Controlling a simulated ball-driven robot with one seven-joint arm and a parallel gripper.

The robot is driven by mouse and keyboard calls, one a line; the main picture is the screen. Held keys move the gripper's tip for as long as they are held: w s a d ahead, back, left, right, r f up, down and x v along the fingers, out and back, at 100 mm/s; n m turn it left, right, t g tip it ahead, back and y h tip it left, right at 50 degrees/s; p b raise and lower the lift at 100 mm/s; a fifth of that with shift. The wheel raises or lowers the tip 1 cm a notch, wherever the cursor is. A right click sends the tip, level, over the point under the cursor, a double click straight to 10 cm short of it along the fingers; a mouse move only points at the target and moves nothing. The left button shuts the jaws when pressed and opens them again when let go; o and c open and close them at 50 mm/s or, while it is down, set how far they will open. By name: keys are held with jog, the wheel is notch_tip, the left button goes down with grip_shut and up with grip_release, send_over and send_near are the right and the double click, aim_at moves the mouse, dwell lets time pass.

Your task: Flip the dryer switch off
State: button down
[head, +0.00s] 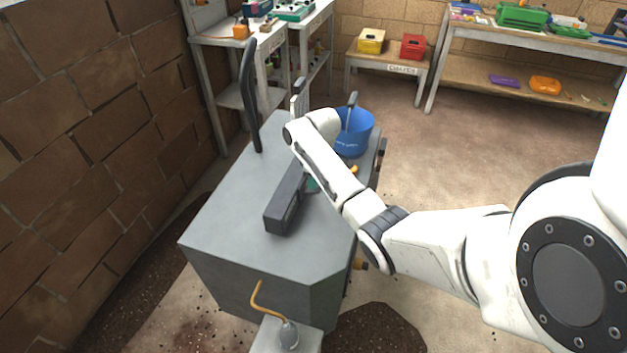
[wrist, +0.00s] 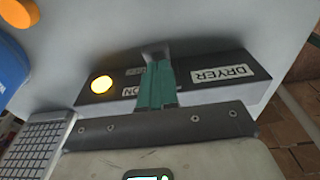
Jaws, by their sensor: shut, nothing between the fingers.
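The dryer switch box (head: 285,205) is a long dark box on top of the grey cabinet (head: 225,205). In the wrist view, the switch box (wrist: 262,85) shows a white DRYER label (wrist: 219,75), an ON label (wrist: 131,91) and a bright yellow lamp (wrist: 101,84). A grey switch lever (wrist: 155,50) stands at its middle, partly hidden behind my fingertips. My gripper (wrist: 157,66) has teal fingers shut together, right at the lever; I cannot tell whether they touch it. In the head view my arm hides most of the gripper.
A blue bucket (head: 355,133) stands beyond my arm at the cabinet's far right. A tall black handle (head: 250,95) rises at the cabinet's far left edge. A yellow bent rod (head: 262,300) is in front. A brick wall (head: 80,130) runs along the left.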

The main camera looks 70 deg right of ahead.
aim_at(319, 189)
jog(key=shift+s+f+t+p, duration=0.25)
jog(key=shift+s+t+p, duration=0.05)
jog(key=shift+t, duration=0.3)
jog(key=shift+s+f+t, duration=0.2)
jog(key=shift+s+t, duration=0.05)
jog(key=shift+t, duration=0.15)
jog(key=shift+s+f+t, duration=0.4)
jog(key=shift+f+t, duration=0.1)
jog(key=shift+t, duration=0.3)
jog(key=f+t+b, duration=0.1)
jog(key=s+f+t+b, duration=0.1)
jog(key=t+b, duration=0.1)
jog(key=shift+d+f+y, duration=0.15)
jog(key=shift+f+y, duration=0.1)
jog(key=shift+y, duration=0.05)
jog(key=shift+r+p, duration=0.45)
jog(key=shift+r, duration=0.1)
jog(key=shift+r+p, duration=0.65)
jog(key=shift+r, duration=0.05)
